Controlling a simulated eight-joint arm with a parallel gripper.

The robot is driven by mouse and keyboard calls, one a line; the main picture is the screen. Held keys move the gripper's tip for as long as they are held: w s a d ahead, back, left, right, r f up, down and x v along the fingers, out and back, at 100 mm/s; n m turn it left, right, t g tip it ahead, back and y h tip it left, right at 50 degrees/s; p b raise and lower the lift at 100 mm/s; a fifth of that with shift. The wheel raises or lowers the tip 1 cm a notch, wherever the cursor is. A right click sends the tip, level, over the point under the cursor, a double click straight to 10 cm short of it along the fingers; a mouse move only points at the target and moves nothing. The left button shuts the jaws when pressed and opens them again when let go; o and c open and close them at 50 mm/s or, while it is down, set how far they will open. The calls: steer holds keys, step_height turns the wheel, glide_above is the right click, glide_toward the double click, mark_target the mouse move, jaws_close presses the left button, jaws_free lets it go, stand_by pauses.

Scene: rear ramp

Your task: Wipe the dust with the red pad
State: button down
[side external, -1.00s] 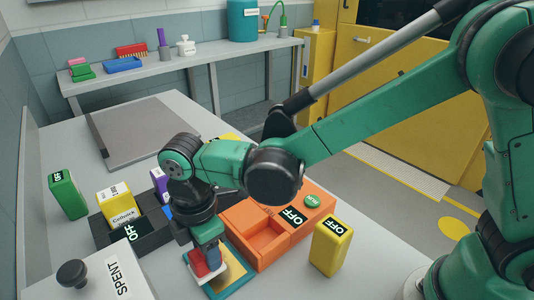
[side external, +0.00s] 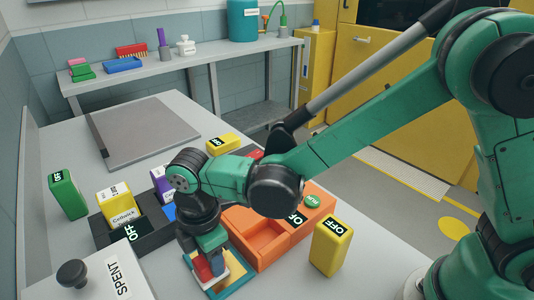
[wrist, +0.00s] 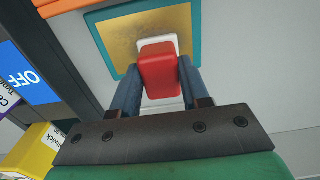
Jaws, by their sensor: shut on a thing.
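The red pad (wrist: 158,72) has a red grip block on a white base. My gripper (wrist: 157,84) is shut on the block, with one blue-grey finger on each side. The pad also shows in the side view (side external: 203,269), partly behind a finger of my gripper (side external: 211,263). The dust (wrist: 118,33) is a speckled golden-brown patch on a panel with a teal border (wrist: 194,38). The pad's white base overlaps the patch's near edge in the wrist view. Whether it presses on the surface I cannot tell.
An orange box (side external: 262,237) with an open recess adjoins the panel. A yellow OFF block (side external: 332,247) stands to the right. A black holder (side external: 150,237) with labelled cartridges and a grey SPENT box (side external: 105,280) are to the left. A grey plate (side external: 140,130) lies farther back.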

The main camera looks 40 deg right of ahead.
steer(key=shift+w+a, duration=0.2)
steer(key=shift+w, duration=0.45)
steer(key=shift+d, duration=1.95)
steer(key=shift+a, duration=2)
steer(key=shift+d+r, duration=0.1)
steer(key=shift+r, duration=4)
